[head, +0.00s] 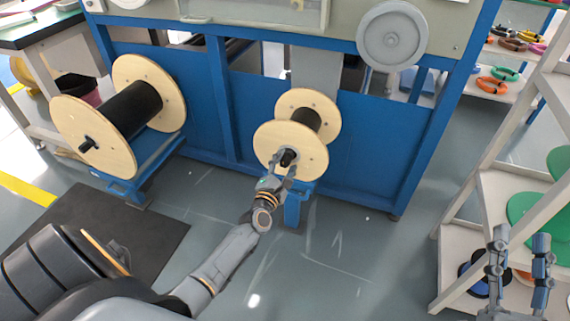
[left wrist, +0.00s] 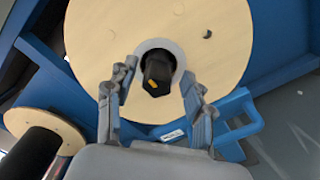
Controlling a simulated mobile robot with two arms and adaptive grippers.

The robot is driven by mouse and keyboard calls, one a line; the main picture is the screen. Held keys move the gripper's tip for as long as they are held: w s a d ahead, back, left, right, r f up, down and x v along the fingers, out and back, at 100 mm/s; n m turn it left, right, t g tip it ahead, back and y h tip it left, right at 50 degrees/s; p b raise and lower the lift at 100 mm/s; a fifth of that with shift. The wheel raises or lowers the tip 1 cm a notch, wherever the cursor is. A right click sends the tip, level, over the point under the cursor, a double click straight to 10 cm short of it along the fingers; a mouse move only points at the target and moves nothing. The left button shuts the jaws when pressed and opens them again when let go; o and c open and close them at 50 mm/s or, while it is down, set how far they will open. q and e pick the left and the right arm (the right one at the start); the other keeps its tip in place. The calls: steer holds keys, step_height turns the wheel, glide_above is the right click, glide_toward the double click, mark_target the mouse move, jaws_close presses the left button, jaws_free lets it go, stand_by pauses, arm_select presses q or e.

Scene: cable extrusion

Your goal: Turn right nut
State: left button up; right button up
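The right nut (head: 288,157) is a black piece at the hub of the right wooden spool (head: 262,134). In the left wrist view the nut (left wrist: 157,72) shows a small yellow mark and sits inside a grey ring on the spool's pale disc (left wrist: 95,35). My left gripper (head: 283,170) is in front of the hub. Its two fingers stand apart, one on each side of the nut in the left wrist view (left wrist: 159,78), with visible gaps. My right gripper (head: 518,245) is at the lower right, far from the spool, with its fingers apart and nothing between them.
A left spool (head: 82,140) with black cable sits on a blue stand at the left. The blue machine frame (head: 255,110) stands behind the spools. A shelf rack (head: 470,250) with green discs is at the right, near my right gripper. The floor between is clear.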

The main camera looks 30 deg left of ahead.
arm_select(q)
steer(key=shift+s, duration=0.1)
steer(key=v, duration=1.1)
steer(key=shift+s+d, duration=0.2)
steer(key=shift+s, duration=0.2)
